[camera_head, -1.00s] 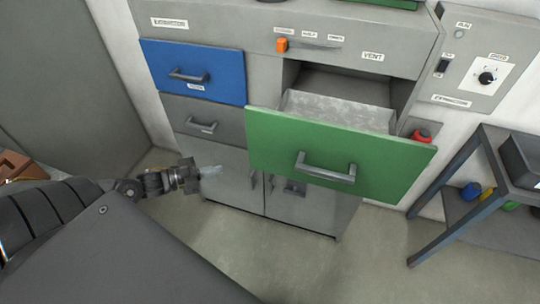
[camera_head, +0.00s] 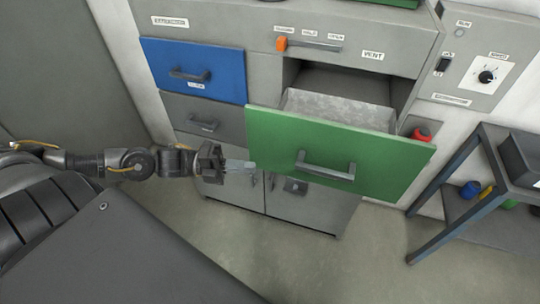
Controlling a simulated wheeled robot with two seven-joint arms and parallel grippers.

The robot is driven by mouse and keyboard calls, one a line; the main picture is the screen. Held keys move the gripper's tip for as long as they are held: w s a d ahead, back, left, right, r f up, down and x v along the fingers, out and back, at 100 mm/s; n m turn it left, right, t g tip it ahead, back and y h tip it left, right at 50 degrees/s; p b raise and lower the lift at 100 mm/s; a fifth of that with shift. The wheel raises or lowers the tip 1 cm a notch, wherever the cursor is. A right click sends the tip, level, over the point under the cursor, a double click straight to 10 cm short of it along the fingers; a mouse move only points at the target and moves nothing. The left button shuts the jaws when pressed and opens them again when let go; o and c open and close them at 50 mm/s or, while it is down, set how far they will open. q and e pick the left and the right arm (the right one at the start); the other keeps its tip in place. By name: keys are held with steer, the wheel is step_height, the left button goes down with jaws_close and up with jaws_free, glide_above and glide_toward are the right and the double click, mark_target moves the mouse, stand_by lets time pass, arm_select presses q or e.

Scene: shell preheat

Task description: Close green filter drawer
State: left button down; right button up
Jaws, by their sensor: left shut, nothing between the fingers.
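The green filter drawer (camera_head: 390,160) is pulled out from the grey cabinet, on the right of its front. Its flat green front has a grey bar handle (camera_head: 326,167), and a pale, whitish filter (camera_head: 335,108) shows inside behind the front. My left gripper (camera_head: 246,166) is shut and empty. In the picture its fingertips are close to the lower left edge of the green front; I cannot tell whether they touch it. My right gripper is not in view.
A closed blue drawer (camera_head: 220,65) and a grey drawer (camera_head: 185,118) are at the left of the cabinet. An orange vent lever (camera_head: 282,44) is above the opening. A dark table (camera_head: 462,165) stands at the right. The floor in front (camera_head: 330,265) is clear.

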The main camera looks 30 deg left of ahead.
mark_target(270, 157)
arm_select(q)
steer(key=w+d+p, duration=0.1)
steer(key=w, duration=0.1)
steer(key=w+d+p, duration=0.2)
steer(key=w, duration=0.1)
steer(key=shift+w+d+r, duration=0.1)
steer(key=shift+w+d, duration=0.2)
steer(key=shift+d, duration=0.1)
steer(key=shift+w+a, duration=0.15)
steer(key=shift+w, duration=0.25)
